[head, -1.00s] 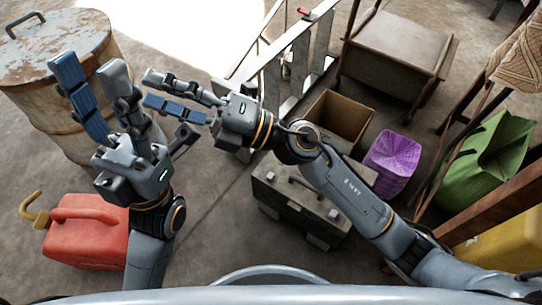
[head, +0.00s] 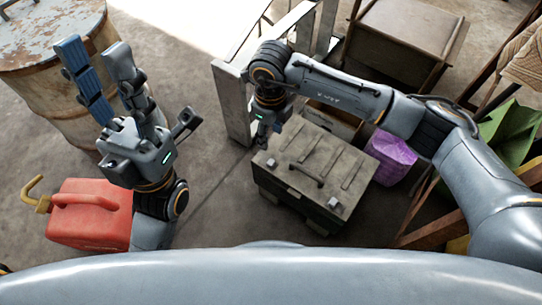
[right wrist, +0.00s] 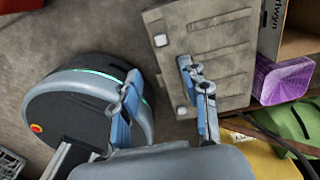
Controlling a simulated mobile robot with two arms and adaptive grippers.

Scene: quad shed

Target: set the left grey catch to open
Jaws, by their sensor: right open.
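My right gripper (head: 266,138) points down just beyond the case's left end, apart from the left catch. Its open, empty fingers show in the right wrist view (right wrist: 160,74). My left gripper (head: 95,50) is open and empty, raised at the left.
A red jerrycan (head: 85,222) and a rusty drum (head: 50,75) stand left. An open cardboard box (head: 335,122) and a purple bin (head: 390,157) are behind and right of the case. A grey metal frame (head: 232,105) stands beyond. Floor left of the case is clear.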

